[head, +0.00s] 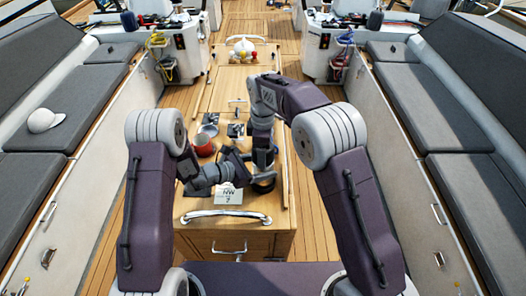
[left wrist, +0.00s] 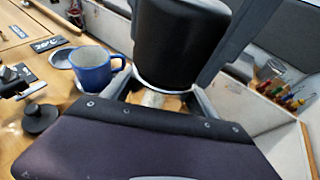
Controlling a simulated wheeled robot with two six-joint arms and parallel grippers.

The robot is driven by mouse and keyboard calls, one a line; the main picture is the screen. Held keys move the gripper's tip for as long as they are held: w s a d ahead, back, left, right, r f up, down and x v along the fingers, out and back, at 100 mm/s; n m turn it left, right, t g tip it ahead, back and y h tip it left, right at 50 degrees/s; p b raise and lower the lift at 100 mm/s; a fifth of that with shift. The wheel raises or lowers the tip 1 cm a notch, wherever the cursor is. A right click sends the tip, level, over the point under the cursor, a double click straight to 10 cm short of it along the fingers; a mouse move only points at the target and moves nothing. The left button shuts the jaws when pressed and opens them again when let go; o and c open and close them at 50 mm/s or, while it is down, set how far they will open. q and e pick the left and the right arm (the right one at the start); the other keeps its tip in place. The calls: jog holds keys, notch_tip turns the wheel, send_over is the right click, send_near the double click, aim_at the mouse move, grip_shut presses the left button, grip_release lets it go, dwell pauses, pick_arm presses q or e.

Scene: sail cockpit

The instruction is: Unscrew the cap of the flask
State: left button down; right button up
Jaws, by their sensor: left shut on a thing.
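The flask is a dark cylinder with a silver ring near its lower end, and it fills the top middle of the left wrist view (left wrist: 182,45). In the head view its dark lower part (head: 263,186) shows on the wooden table, with its upper part hidden behind my arms. My left gripper (head: 240,163) reaches in from the left and is shut on the flask, with a finger on either side in the left wrist view. My right gripper (head: 263,152) points down directly above the flask. Its fingers and the cap are too small and hidden to make out.
A red mug (head: 203,143) and a grey round dish (head: 208,130) stand left of the flask. A blue mug (left wrist: 92,70) shows in the left wrist view. Benches flank the table.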

jog(key=n, duration=1.9)
jog(key=shift+r+n, duration=0.1)
jog(key=shift+n, duration=0.3)
jog(key=o, duration=1.6)
jog(key=shift+c, duration=0.2)
